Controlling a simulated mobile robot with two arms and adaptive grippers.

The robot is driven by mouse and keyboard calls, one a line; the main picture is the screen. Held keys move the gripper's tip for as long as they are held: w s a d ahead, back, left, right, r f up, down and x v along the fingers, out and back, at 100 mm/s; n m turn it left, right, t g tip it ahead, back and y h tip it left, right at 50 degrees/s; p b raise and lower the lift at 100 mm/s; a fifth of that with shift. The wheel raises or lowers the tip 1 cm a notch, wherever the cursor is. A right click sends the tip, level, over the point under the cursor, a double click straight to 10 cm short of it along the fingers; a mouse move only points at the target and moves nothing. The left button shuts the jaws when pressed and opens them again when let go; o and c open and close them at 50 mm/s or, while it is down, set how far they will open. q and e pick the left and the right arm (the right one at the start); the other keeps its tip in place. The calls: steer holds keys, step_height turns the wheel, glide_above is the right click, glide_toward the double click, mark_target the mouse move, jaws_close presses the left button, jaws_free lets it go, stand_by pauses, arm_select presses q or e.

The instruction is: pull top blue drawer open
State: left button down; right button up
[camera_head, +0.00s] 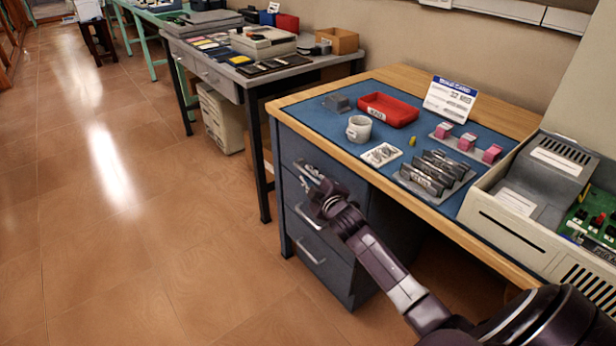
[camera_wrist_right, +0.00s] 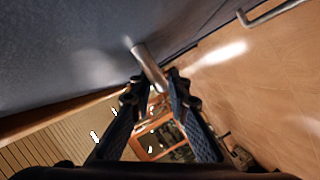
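The blue desk's top drawer (camera_head: 289,169) shows at the upper left of the drawer stack in the head view and looks closed. Its metal handle (camera_head: 308,172) is partly hidden by my right gripper (camera_head: 314,187). In the right wrist view, the handle bar (camera_wrist_right: 147,64) reaches between the two fingertips of the right gripper (camera_wrist_right: 155,84), against the blue drawer front (camera_wrist_right: 70,50). The fingers stand apart, with a visible gap beside the bar. I cannot tell whether either finger touches it. My left gripper is not in view.
Lower drawers with metal handles (camera_head: 310,250) sit below. A grey table (camera_head: 250,78) stands behind. The tiled floor (camera_head: 150,230) left of the drawers is clear.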

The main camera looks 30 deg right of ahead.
steer(key=shift+w+d+f, duration=0.15)
steer(key=shift+w, duration=0.45)
jaws_close()
